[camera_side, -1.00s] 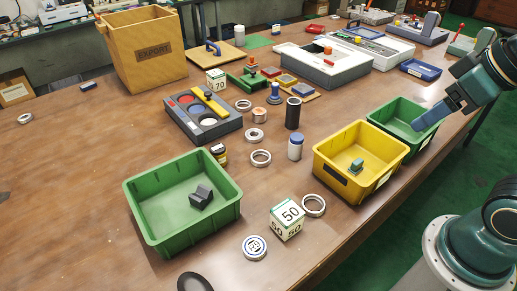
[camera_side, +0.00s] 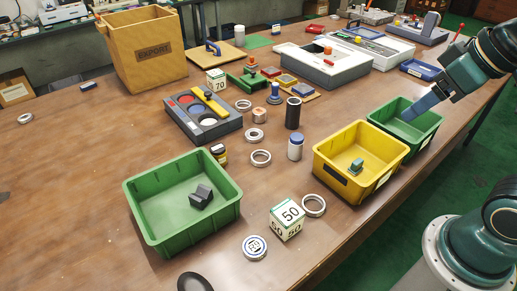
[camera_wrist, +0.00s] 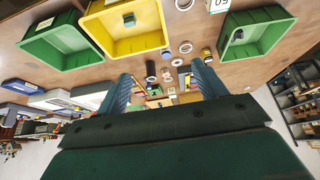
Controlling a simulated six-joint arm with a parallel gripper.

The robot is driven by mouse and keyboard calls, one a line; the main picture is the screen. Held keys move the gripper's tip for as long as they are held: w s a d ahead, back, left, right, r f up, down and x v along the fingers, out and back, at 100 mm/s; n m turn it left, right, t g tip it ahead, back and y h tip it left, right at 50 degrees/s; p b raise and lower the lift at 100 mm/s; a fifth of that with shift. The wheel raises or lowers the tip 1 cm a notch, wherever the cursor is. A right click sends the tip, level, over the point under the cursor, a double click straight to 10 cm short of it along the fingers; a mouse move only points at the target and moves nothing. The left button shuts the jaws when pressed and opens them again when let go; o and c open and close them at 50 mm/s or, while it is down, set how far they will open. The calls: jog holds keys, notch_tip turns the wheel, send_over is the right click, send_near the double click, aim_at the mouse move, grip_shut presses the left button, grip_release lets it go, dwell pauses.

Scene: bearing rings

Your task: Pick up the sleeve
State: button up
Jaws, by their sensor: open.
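A black upright cylinder, which looks like the sleeve (camera_side: 293,113), stands on the brown table near the middle in the side view. It also shows small between my fingers in the wrist view (camera_wrist: 150,69). My gripper (camera_side: 410,114) is above the far green bin, to the right of the sleeve and well apart from it. In the wrist view my gripper (camera_wrist: 161,76) has its two blue fingers spread, with nothing held between them. In the side view the fingers overlap, so the gap is hidden.
A yellow bin (camera_side: 337,182) and a green bin (camera_side: 426,139) stand right of the sleeve. Another green bin (camera_side: 163,237) is nearer the front. A blue-capped white jar (camera_side: 295,149), several rings and a dark tray (camera_side: 220,133) surround the sleeve. The left table is mostly clear.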

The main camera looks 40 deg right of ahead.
jog(key=w+d, duration=0.2)
jog(key=w, duration=0.9)
jog(key=g, duration=0.1)
send_over(297, 102)
jog(key=s, duration=0.4)
notch_tip(297, 102, down, 16)
jog(key=shift+w+a+f+m, duration=0.1)
jog(key=shift+w+m, duration=0.15)
jog(key=shift+m, duration=0.15)
jog(key=shift+f, duration=0.1)
jog(key=shift+x, duration=4.15)
jog(key=shift+f, duration=0.1)
jog(key=shift+x, duration=2.45)
jog(key=shift+w, duration=0.1)
